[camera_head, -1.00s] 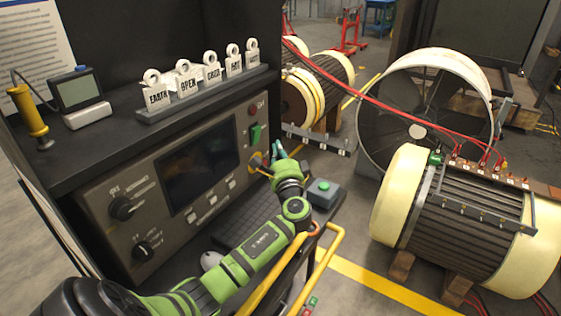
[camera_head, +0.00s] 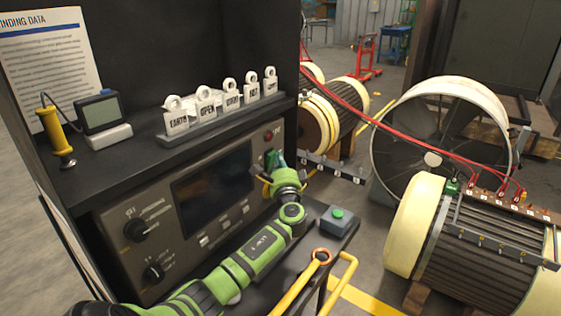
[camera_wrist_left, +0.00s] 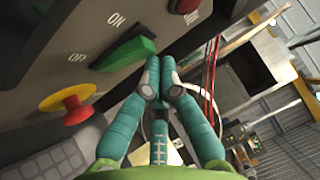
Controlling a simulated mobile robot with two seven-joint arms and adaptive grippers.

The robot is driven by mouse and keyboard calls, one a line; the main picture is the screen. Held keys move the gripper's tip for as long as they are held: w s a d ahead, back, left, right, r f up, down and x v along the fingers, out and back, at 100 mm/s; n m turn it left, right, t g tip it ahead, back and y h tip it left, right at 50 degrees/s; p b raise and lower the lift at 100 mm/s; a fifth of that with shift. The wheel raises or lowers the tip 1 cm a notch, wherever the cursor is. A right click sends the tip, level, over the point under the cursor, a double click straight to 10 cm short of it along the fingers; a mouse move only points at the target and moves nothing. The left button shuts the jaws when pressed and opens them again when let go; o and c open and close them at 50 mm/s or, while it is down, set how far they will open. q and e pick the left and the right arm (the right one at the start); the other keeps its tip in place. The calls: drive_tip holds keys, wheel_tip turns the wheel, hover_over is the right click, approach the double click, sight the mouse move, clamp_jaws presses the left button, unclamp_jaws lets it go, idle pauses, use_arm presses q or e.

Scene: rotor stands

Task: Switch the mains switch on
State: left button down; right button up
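The mains switch (camera_head: 270,158) is a green switch on the right end of the console's front panel. In the left wrist view the green switch (camera_wrist_left: 128,54) sits in a dark frame with ON and OFF lettering beside it; one end stands out from the panel. My left gripper (camera_head: 281,159) is right at the switch and partly covers it. In the left wrist view its teal fingers (camera_wrist_left: 160,66) are together, with nothing seen between them. Their tips are beside the raised end of the switch; I cannot tell whether they touch. My right gripper is not in view.
A red knob on a yellow disc (camera_wrist_left: 75,108) is below the switch, and a red button (camera_wrist_left: 185,5) is above it. A shelf edge with labelled tags (camera_head: 225,110) overhangs the panel. A green-button box (camera_head: 338,220) is at the desk's right end.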

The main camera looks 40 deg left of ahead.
use_arm(q)
drive_tip(key=shift+r+p, duration=0.2)
drive_tip(key=shift+p, duration=0.15)
drive_tip(key=shift+a+r+n, duration=0.1)
drive_tip(key=shift+n, duration=0.3)
drive_tip(key=n+g+h+p, duration=0.1)
drive_tip(key=p, duration=0.1)
drive_tip(key=r+n+h+p, duration=0.1)
drive_tip(key=p, duration=0.1)
drive_tip(key=shift+a+g, duration=0.4)
drive_tip(key=shift+a+r+p, duration=0.1)
drive_tip(key=shift+p, duration=0.35)
drive_tip(key=shift+a+r, duration=0.15)
idle(0.4)
idle(0.4)
